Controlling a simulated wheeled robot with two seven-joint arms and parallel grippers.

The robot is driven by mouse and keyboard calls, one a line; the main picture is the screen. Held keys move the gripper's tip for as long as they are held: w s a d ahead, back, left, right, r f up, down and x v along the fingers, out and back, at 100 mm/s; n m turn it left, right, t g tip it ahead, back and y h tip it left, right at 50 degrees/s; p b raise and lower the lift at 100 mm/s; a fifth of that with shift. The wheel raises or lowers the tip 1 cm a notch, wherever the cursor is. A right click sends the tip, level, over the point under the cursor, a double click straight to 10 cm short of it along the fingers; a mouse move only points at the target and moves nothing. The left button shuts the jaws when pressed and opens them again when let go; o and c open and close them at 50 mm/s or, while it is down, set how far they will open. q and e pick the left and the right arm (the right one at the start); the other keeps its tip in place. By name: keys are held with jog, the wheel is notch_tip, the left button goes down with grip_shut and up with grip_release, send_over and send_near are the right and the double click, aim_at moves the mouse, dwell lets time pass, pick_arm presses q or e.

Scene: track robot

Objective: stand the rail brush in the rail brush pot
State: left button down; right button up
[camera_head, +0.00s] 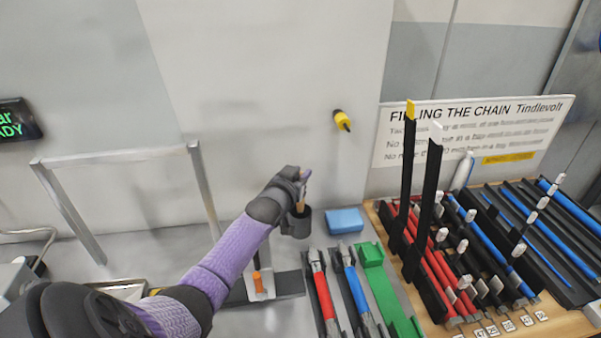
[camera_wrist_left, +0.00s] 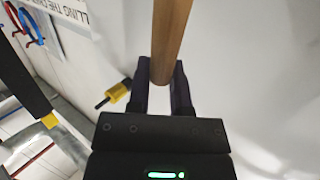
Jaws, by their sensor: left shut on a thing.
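My left gripper (camera_head: 301,186) is shut on the rail brush (camera_head: 300,206), just over the dark round rail brush pot (camera_head: 297,225). In the left wrist view the brush's brown wooden handle (camera_wrist_left: 172,28) runs up from between the two dark fingers of the gripper (camera_wrist_left: 166,82). In the head view the brush's lower part is at the pot's mouth; how deep it reaches inside is hidden. The pot stands upright on the grey bench near the back wall. My right gripper is in neither view.
A blue block (camera_head: 345,221) sits close to the pot's right. Red and blue tools (camera_head: 323,292) and a green holder (camera_head: 385,285) lie in front. A rack of rails fills the right. A yellow-black knob (camera_head: 341,120) sticks out of the wall. A metal frame (camera_head: 195,165) stands left.

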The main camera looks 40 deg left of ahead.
pick_arm(q)
jog(key=shift+c, duration=2.2)
grip_release()
notch_tip(320, 180, up, 10)
jog(key=p, duration=0.3)
jog(key=shift+f, duration=0.1)
